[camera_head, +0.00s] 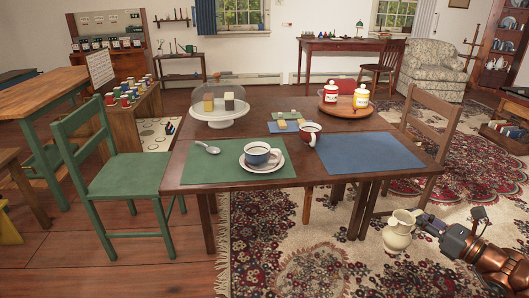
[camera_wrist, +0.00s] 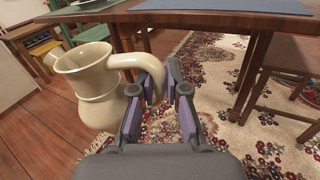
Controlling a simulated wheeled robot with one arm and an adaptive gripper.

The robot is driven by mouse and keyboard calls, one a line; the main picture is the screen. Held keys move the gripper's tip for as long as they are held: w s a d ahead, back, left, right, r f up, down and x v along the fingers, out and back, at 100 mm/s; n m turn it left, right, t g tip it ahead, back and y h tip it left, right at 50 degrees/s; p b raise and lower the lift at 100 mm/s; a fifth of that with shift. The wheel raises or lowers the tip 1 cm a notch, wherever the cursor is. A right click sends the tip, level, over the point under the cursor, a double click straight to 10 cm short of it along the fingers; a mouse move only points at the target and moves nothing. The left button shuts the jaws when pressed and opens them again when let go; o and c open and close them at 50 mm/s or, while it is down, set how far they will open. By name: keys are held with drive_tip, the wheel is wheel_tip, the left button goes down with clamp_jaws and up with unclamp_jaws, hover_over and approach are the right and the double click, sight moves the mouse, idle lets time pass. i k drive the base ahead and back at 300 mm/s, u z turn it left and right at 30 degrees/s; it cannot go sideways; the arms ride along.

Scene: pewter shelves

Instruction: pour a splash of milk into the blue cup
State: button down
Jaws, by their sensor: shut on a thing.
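The blue cup (camera_head: 258,153) stands upright on a white saucer (camera_head: 281,163) on the green placemat, near the table's front edge. Its inside looks dark. A cream jug (camera_head: 398,232) hangs roughly upright at the right, lower than the tabletop and clear of the table. In the wrist view the jug (camera_wrist: 88,80) is at the left, its handle running between the finger pads. My gripper (camera_head: 424,222) is shut on that handle; its fingers (camera_wrist: 163,88) show in the wrist view. I cannot see what is inside the jug.
A blue placemat (camera_head: 370,152) lies bare. A wooden chair (camera_head: 430,115) stands at the table's right end.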

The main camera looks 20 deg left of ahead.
sight(264, 156)
drive_tip(key=u, duration=1.3)
